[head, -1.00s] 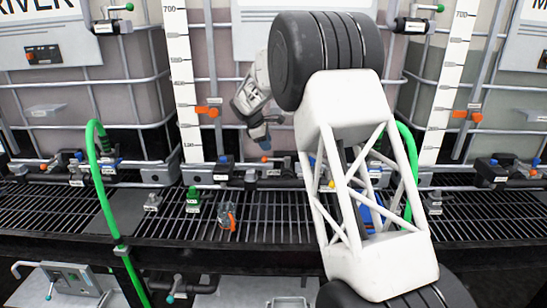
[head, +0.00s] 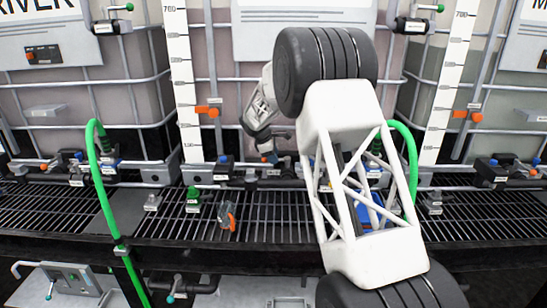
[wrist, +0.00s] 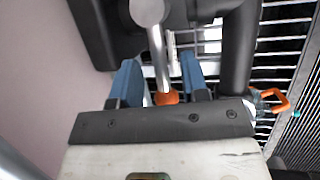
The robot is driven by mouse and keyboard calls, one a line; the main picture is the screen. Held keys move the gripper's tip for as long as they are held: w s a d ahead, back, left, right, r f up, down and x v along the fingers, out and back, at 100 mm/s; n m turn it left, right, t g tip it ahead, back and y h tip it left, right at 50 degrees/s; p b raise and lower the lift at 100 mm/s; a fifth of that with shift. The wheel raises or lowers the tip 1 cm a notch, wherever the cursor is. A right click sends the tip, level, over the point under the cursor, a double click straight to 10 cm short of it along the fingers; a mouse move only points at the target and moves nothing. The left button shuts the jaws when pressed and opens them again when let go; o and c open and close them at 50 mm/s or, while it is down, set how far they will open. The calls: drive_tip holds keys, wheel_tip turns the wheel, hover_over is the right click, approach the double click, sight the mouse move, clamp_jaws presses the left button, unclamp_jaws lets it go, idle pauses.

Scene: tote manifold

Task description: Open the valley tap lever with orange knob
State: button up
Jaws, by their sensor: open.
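The tap lever is a silver rod (wrist: 157,50) with an orange knob (wrist: 167,97) at its end, seen in the wrist view. My gripper (wrist: 156,68) is open, with one blue finger on each side of the rod. The knob lies between the fingers, close to the gripper's dark front plate and nearer the right finger. I cannot tell whether either finger touches it. In the head view my gripper (head: 271,157) is low in front of the middle tank, at the tap row. There it largely hides the lever.
A dark slatted grate (head: 270,215) runs below the taps. A grey-and-orange clamp-like item (head: 228,217) and a green piece (head: 193,197) sit on it. Green hoses (head: 100,180) rise left and right. Other valves (head: 497,168) stand along the row.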

drive_tip(key=shift+f, duration=0.15)
clamp_jaws()
